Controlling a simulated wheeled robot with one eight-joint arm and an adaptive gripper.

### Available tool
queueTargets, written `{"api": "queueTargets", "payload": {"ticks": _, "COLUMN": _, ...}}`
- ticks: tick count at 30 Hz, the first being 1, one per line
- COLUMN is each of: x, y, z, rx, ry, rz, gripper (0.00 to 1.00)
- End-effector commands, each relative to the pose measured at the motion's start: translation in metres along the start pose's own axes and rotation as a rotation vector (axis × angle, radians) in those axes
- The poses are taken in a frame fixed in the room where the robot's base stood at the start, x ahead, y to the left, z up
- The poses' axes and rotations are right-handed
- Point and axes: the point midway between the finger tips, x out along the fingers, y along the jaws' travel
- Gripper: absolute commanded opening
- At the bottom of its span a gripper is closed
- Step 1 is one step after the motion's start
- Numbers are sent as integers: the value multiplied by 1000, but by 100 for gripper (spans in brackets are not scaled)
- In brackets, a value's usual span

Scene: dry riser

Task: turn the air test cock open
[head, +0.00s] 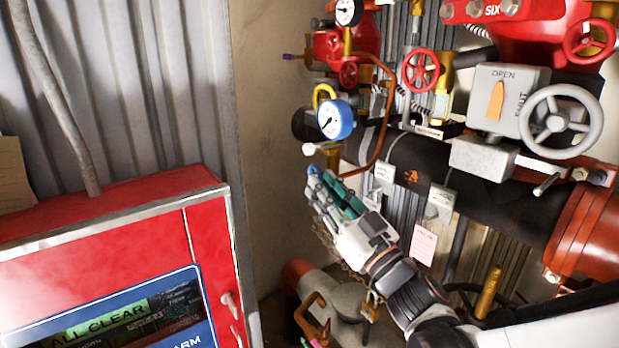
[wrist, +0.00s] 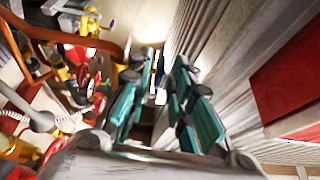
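My gripper (head: 318,182) is left of the black pipe in the head view, fingers pointing up and left. In the wrist view its teal finger pads (wrist: 158,95) stand apart, with no clearly held object between them. A small brass fitting with a white-knobbed lever (head: 310,149) sits below the blue-rimmed gauge (head: 336,119), just above my fingertips in the head view. It looks like the air test cock, but I read no label on it. A gap shows between it and my fingertips there; depth is unclear.
The black pipe (head: 470,185) and a grey gearbox with a handwheel (head: 559,122) stand at right. A curved copper pipe (head: 388,110) runs above my gripper. A red alarm cabinet (head: 110,240) fills the lower left. Bare wall (head: 275,80) lies between.

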Motion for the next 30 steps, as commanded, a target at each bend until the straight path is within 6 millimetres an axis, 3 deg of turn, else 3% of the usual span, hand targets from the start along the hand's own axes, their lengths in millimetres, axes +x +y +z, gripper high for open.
{"api": "queueTargets", "payload": {"ticks": 7, "x": 31, "y": 0, "z": 0, "rx": 1, "ry": 0, "rz": -1, "gripper": 20}}
{"api": "queueTargets", "payload": {"ticks": 19, "x": 38, "y": 0, "z": 0, "rx": 0, "ry": 0, "rz": 1, "gripper": 20}}
{"api": "queueTargets", "payload": {"ticks": 22, "x": 38, "y": 0, "z": 0, "rx": 0, "ry": 0, "rz": 1, "gripper": 0}}
{"api": "queueTargets", "payload": {"ticks": 30, "x": 38, "y": 0, "z": -1, "rx": 0, "ry": -3, "rz": 1, "gripper": 0}}
